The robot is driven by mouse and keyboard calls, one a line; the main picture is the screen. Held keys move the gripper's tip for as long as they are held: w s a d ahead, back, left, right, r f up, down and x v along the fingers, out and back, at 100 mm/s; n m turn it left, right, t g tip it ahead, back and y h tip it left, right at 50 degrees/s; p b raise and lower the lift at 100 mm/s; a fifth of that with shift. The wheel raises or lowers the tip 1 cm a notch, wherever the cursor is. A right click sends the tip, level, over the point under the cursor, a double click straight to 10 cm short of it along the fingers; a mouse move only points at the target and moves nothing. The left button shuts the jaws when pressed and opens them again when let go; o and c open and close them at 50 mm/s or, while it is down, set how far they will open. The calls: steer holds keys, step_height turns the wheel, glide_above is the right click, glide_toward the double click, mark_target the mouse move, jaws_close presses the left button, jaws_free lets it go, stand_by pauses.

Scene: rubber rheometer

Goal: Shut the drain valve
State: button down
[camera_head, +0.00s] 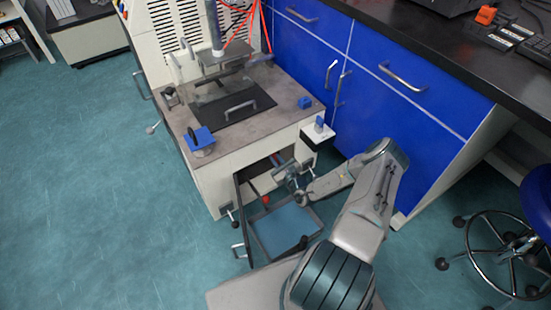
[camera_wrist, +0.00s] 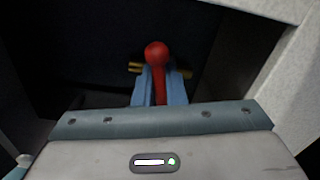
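The drain valve shows in the wrist view as a red lever with a round red knob (camera_wrist: 157,52) at its end. A short brass-coloured pipe (camera_wrist: 134,67) shows behind it, sticking out on both sides. The two blue fingers of my gripper (camera_wrist: 160,84) flank the red lever closely. The lever fills the narrow gap between them, so the gripper appears shut on it, with the knob past the fingertips. In the head view, my gripper (camera_head: 283,176) is at the open compartment below the machine's worktop. A red part (camera_head: 265,200) shows there; the valve is largely hidden.
The rheometer's worktop (camera_head: 222,134) lies above the compartment. An open door (camera_head: 240,215) stands at its left, and a blue-bottomed tray (camera_head: 285,228) lies low in front. Blue cabinets (camera_head: 375,95) stand to the right. The floor at left (camera_head: 90,200) is clear.

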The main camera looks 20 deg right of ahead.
steer(key=shift+m+p, duration=0.55)
steer(key=shift+m, duration=1.05)
steer(key=c, duration=1.5)
jaws_free()
steer(key=shift+d, duration=0.1)
